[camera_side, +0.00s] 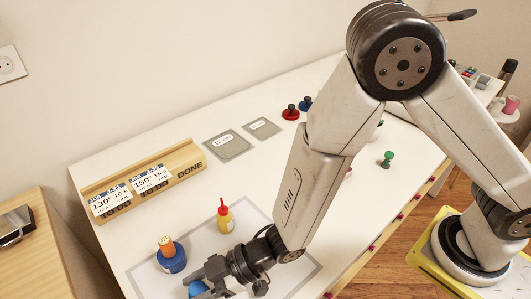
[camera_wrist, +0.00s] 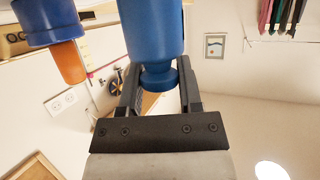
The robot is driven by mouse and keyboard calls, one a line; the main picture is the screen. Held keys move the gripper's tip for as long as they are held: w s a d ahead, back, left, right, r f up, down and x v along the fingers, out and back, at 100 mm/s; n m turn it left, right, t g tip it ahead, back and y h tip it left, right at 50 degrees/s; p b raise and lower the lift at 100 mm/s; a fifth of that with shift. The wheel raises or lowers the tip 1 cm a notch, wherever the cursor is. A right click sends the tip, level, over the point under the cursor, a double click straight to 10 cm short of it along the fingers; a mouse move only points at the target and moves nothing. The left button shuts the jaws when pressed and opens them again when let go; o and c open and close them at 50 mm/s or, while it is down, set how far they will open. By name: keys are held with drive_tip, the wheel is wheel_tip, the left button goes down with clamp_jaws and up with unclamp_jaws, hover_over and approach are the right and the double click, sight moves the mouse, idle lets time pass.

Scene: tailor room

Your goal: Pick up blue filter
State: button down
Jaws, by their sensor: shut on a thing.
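The blue filter (camera_wrist: 152,30) is a plain blue cylinder with a narrower neck and a rounded knob at one end. In the wrist view it fills the space between the two jaws of my gripper (camera_wrist: 159,80), which is shut on it at the neck end. In the side view my gripper (camera_side: 207,282) is low over the front of the grey mat, and only a bit of the blue filter (camera_side: 197,288) shows at the picture's bottom edge. Whether it touches the mat cannot be seen.
A blue pot with an orange top (camera_side: 171,256) stands close to my gripper, also upper left in the wrist view (camera_wrist: 52,22). A yellow bottle with red tip (camera_side: 225,215) stands behind on the mat (camera_side: 150,282). A wooden card rack (camera_side: 170,168) lies further back.

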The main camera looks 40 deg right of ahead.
drive_tip(key=shift+r, duration=4.95)
drive_tip(key=shift+w+d, duration=0.1)
drive_tip(key=shift+d, duration=0.05)
